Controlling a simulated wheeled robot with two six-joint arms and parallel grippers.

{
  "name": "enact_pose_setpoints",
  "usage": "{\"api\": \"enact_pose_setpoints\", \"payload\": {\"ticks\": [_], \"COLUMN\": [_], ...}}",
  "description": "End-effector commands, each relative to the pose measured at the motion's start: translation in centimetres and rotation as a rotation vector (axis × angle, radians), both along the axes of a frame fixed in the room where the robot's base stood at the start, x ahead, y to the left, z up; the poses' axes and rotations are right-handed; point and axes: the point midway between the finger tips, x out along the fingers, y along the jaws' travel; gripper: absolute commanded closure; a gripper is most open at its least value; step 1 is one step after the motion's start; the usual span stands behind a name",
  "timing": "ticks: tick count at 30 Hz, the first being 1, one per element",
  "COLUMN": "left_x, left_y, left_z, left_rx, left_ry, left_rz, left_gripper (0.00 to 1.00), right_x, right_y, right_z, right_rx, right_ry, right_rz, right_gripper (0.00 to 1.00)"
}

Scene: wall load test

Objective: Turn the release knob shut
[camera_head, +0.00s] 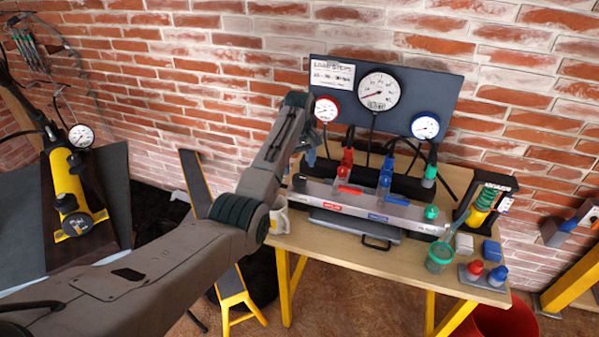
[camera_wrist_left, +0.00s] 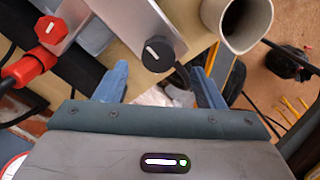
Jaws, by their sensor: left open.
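The release knob (camera_wrist_left: 158,54) is a round black knob with a white line, on the end of a silver manifold bar (camera_wrist_left: 125,20) in the left wrist view. In the head view this gripper (camera_head: 309,155) is above the bar's left end, mostly hidden by my wrist. My right gripper is not in view.
A mug (camera_head: 280,217) stands left of the bar, close to the fingers in the wrist view (camera_wrist_left: 240,22). A red knob (camera_wrist_left: 50,30) and red hose fitting (camera_wrist_left: 28,67) are nearby. A gauge panel (camera_head: 345,85) rises behind.

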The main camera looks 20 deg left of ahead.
Motion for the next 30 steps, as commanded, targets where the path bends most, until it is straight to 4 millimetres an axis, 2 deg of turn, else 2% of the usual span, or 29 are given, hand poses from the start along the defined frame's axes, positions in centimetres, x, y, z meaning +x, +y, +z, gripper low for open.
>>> {"api": "enact_pose_setpoints", "payload": {"ticks": [3, 9, 20, 27, 30], "left_x": [-0.1, 0.0, 0.0, 0.0, 0.0], "left_y": [0.0, 0.0, 0.0, 0.0, 0.0], "left_z": [-2.2, -4.5, -5.1, -5.1, -5.0], "left_rx": [0.000, 0.000, 0.000, 0.000, 0.000], "left_ry": [0.004, 0.001, 0.000, 0.000, 0.000], "left_rz": [0.000, 0.000, 0.000, 0.000, -0.001], "left_gripper": [0.37, 0.37, 0.37, 0.82, 0.82], "right_x": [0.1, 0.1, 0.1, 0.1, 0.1], "right_y": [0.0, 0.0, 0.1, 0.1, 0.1], "right_z": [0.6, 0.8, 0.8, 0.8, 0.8], "right_rx": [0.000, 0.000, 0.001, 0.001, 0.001], "right_ry": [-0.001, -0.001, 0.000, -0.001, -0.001], "right_rz": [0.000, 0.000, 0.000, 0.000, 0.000], "right_gripper": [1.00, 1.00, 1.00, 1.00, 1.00]}}
